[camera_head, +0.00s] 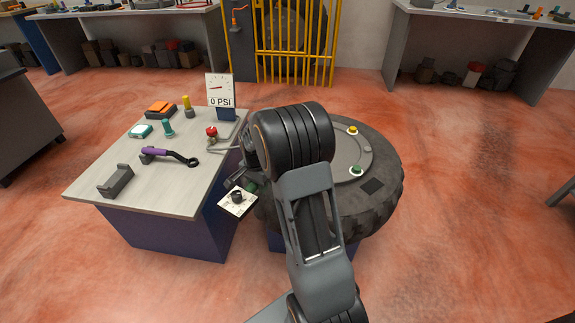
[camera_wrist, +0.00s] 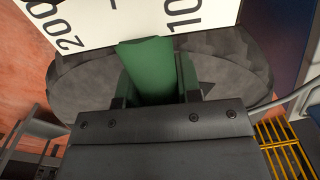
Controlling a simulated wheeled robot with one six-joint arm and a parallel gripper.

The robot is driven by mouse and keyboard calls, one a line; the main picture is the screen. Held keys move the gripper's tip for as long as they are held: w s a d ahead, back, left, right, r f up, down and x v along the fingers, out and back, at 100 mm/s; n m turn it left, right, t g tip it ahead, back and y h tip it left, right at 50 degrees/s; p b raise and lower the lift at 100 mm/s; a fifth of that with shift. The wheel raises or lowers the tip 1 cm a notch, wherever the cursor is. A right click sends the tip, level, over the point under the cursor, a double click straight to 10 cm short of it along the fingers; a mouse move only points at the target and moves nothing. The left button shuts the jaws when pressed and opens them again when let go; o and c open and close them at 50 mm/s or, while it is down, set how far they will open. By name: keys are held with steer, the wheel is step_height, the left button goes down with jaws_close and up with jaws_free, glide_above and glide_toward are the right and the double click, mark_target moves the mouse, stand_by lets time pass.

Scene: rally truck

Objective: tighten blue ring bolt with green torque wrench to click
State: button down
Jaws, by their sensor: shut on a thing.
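My gripper (camera_wrist: 158,95) is shut on the green torque wrench (camera_wrist: 148,62), whose green handle shows between the fingers in the wrist view. A white dial plate (camera_wrist: 115,18) with black numbers is beyond it; in the head view a white plate (camera_head: 230,209) shows beside my gripper, between the workbench and the tyre. The wheel (camera_head: 385,205) lies flat at the right, with a yellow-topped bolt (camera_head: 352,130) and a green-ringed bolt (camera_head: 356,170) on its hub. I see no blue ring bolt; my arm covers the left part of the wheel.
The workbench (camera_head: 90,175) at left holds a purple-handled wrench (camera_head: 157,152), a grey cradle (camera_head: 115,181), an orange box (camera_head: 160,109), a teal-topped tool (camera_head: 168,128), a red-knobbed valve (camera_head: 211,133) and a 0 PSI gauge (camera_head: 220,88). A yellow cage (camera_head: 275,65) stands behind. Floor at right is clear.

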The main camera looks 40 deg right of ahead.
steer(key=shift+w+a+r+m, duration=0.1)
steer(key=shift+w+a+m, duration=0.15)
steer(key=shift+w+m, duration=0.6)
steer(key=shift+w+a+m, duration=0.25)
steer(key=shift+w+m, duration=0.2)
steer(key=shift+w, duration=0.75)
stand_by(0.9)
steer(key=shift+s+d+n, duration=0.2)
steer(key=shift+s+n, duration=0.4)
steer(key=shift+s, duration=0.25)
stand_by(0.4)
steer(key=c, duration=1.4)
jaws_free()
jaws_close()
steer(key=shift+o, duration=0.5)
jaws_free()
jaws_close()
steer(key=shift+s+d+r+p, duration=0.1)
steer(key=shift+s+r+p, duration=0.2)
steer(key=shift+p, duration=0.2)
steer(key=shift+r+p, duration=0.35)
steer(key=shift+p, duration=0.45)
